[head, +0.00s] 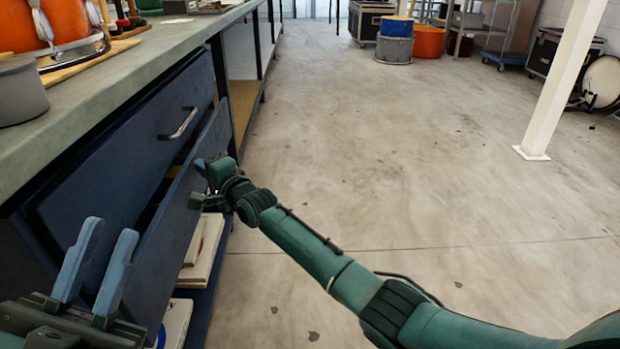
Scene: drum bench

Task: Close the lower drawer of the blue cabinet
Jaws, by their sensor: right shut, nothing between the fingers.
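The blue cabinet (25,255) stands on the left under the workbench top. Its upper drawer (120,165) looks shut and has a metal bar handle (182,122). The lower drawer (165,255) stands out from the cabinet, with a dark gap behind its front panel and something yellow just showing inside. My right gripper (199,183) is shut and empty at the outer face of the lower drawer's front. I cannot tell whether it touches, and it hides part of the panel. My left gripper (108,233) is open and empty at the lower left, in front of the cabinet.
An orange drum (50,22) and a grey round container (20,90) stand on the worktop (120,75). White and wooden boards (205,250) lie on a low shelf below the drawer. A white post (565,75) stands to the right. The floor between is clear.

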